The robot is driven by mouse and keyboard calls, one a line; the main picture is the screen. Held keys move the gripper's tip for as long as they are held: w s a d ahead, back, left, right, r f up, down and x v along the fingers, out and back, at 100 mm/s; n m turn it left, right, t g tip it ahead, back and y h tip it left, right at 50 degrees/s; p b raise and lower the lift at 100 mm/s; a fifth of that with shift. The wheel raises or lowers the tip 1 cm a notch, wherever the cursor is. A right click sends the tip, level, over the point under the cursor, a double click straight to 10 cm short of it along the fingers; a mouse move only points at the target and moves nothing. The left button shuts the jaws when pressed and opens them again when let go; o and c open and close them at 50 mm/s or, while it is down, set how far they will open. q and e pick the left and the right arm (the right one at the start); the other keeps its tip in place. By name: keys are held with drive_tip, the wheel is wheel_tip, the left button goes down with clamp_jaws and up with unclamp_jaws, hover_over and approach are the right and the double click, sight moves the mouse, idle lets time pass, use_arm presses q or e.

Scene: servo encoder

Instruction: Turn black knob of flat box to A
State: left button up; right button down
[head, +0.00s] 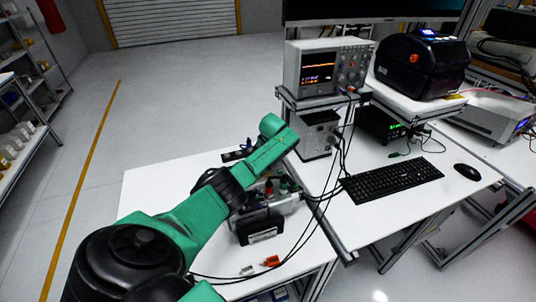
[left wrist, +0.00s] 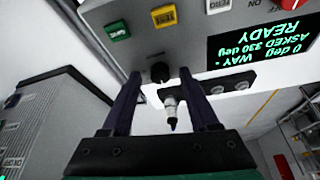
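In the left wrist view, upside down, a light grey panel carries a black knob (left wrist: 159,72). I cannot tell whether this panel is the flat box. My left gripper (left wrist: 160,78) is open, with a dark finger on each side of the knob in the picture. Gaps show between the knob and both fingers; how far the tips are from the panel is unclear. The panel's display (left wrist: 262,52) reads READY, ASKED 330 deg and 0 deg. No letter A is legible. In the head view my green left arm reaches over the white table and hides part of it. My right gripper is not in view.
The panel has a green button (left wrist: 117,30) and a yellow button (left wrist: 164,16). A connector (left wrist: 171,108) hangs below the knob. In the head view, an oscilloscope (head: 312,70), keyboard (head: 390,180) and loose cables are right of my arm.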

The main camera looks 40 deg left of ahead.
use_arm(q)
drive_tip(key=p+v, duration=0.1)
drive_tip(key=v, duration=0.5)
drive_tip(key=b+v, duration=0.1)
drive_tip(key=v, duration=0.7)
drive_tip(key=shift+r, duration=0.2)
drive_tip(key=shift+d, duration=0.1)
